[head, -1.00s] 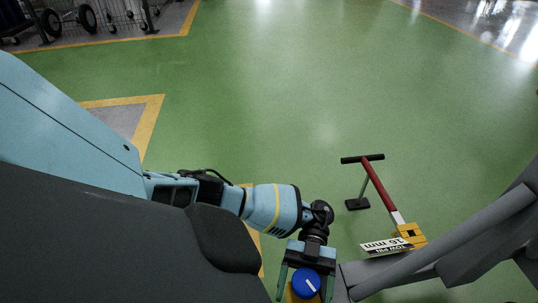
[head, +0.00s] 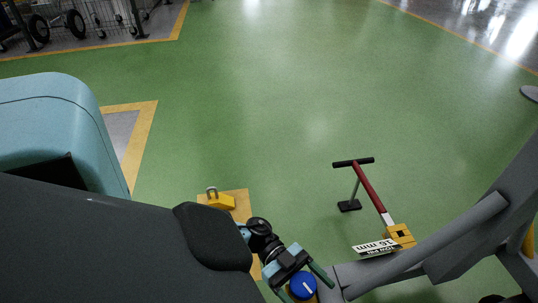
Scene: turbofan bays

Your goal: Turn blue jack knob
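The blue jack knob (head: 303,286) is a round blue cap with a white mark, low in the head view on a grey tubular frame. My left gripper (head: 309,287) comes from the left, with one dark green finger on each side of the knob. The fingers look spread, and I see a gap beside the right one. Whether either touches the knob is not clear. The lower fingertip is partly cut off by the picture edge. My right gripper is not in view.
Grey frame bars (head: 420,245) run up to the right from the knob. A red tow bar (head: 372,188) with a black handle and a labelled yellow block (head: 401,235) stands behind them. A yellow chock-like object (head: 220,200) sits on a tan floor patch. Green floor beyond is clear.

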